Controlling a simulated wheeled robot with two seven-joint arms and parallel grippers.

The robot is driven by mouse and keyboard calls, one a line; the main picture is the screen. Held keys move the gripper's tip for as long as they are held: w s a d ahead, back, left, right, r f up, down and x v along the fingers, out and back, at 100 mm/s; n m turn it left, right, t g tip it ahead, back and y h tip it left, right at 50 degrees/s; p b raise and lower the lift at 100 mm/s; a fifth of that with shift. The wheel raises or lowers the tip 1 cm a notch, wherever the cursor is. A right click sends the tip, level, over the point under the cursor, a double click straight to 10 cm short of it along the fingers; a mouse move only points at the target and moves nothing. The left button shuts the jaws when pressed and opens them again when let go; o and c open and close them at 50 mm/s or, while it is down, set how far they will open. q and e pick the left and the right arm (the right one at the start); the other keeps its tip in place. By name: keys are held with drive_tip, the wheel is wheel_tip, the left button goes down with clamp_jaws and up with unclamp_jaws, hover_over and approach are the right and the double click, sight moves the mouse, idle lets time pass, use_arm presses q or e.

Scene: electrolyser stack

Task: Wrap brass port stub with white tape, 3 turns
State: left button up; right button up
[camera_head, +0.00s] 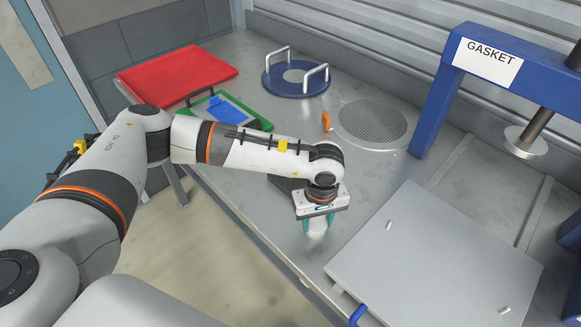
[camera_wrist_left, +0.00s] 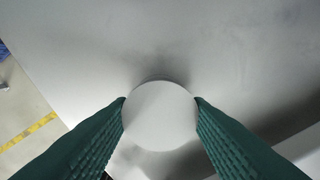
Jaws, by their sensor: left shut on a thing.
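My left gripper (camera_head: 316,226) points down over the metal bench near its front edge, left of the large grey plate. Its teal fingers are shut on a white round piece (camera_wrist_left: 160,116), which shows between the fingertips in the left wrist view as a plain disc with no visible hole. I cannot tell for sure that it is the white tape. In the head view the gripper and wrist cover most of it. I see no brass port stub in either view. My right gripper is not in view.
A grey plate (camera_head: 433,262) with small pegs lies right of my gripper. Behind are a perforated disc (camera_head: 371,124), a blue ring with handles (camera_head: 296,92), a green tray (camera_head: 254,122) and a red tray (camera_head: 178,75). The blue GASKET press (camera_head: 436,92) stands at right.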

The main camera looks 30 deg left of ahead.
use_arm(q)
drive_tip(key=shift+r+p, duration=0.65)
drive_tip(key=shift+r, duration=1.3)
